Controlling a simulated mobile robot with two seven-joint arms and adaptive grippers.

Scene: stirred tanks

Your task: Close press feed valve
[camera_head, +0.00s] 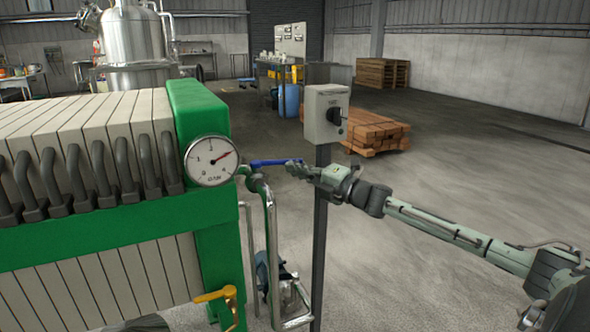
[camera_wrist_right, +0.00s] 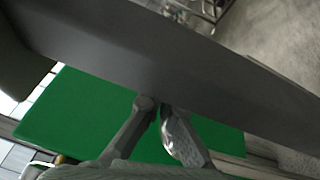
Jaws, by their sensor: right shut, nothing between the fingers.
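A valve with a blue lever handle (camera_head: 275,162) sits on the metal pipe beside the green filter press (camera_head: 200,110), just right of the pressure gauge. The lever lies nearly level, pointing right. My right gripper (camera_head: 296,168) is at the lever's outer end in the head view; whether it touches the lever I cannot tell. It is shut and empty. In the right wrist view its fingers (camera_wrist_right: 158,106) are together in front of a green surface, and the blue lever does not show there. My left gripper is not in view.
A grey switch box (camera_head: 326,114) stands on a dark post (camera_head: 320,240) close to my right gripper. A wide grey band (camera_wrist_right: 150,50) crosses the wrist view close up. A yellow-handled valve (camera_head: 215,295) is low on the press. Stacked timber (camera_head: 375,132) lies behind; open floor is at right.

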